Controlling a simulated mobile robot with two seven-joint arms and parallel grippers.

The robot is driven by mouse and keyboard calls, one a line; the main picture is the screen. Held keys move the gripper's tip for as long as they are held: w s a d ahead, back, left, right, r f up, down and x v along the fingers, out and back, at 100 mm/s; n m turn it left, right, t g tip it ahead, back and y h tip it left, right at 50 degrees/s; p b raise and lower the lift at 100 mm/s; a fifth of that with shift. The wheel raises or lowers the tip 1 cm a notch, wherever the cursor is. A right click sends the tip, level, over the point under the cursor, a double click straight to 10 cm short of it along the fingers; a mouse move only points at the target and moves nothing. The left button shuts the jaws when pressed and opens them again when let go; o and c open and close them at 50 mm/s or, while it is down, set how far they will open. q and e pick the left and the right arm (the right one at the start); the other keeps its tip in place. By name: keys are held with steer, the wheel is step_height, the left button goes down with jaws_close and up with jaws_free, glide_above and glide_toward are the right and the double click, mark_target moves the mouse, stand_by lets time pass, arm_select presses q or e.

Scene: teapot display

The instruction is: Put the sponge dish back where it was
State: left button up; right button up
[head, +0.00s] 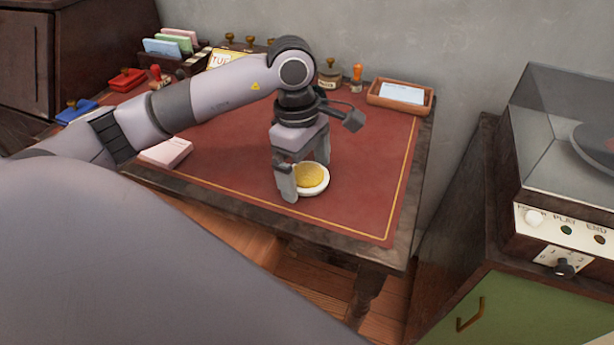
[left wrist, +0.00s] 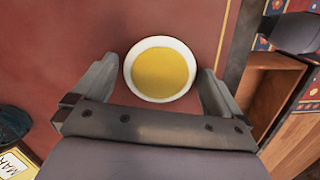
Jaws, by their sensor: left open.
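The sponge dish (head: 322,189) is a small round white dish with a yellow sponge (head: 311,175) in it. It rests on the red desk top near the front edge. My left gripper (head: 305,184) is open and points down over the dish, with a finger on either side of it. In the left wrist view the dish (left wrist: 160,96) lies between the spread fingertips, with a small gap visible at the right finger; contact at the left finger is hard to tell. My right gripper is not in view.
The desk's red top (head: 370,150) is clear right of the gripper. A paper stack (head: 166,152) lies left. Behind stand a wooden tray (head: 401,95), an orange-handled stamp (head: 357,77) and a card rack. A record player (head: 565,150) stands on a green cabinet at right.

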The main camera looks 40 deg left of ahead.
mark_target(306, 173)
arm_select(q)
steer(key=c, duration=1.2)
steer(key=shift+o, duration=0.2)
steer(key=shift+r, duration=0.1)
step_height(306, 173, up, 20)
steer(key=p, duration=0.4)
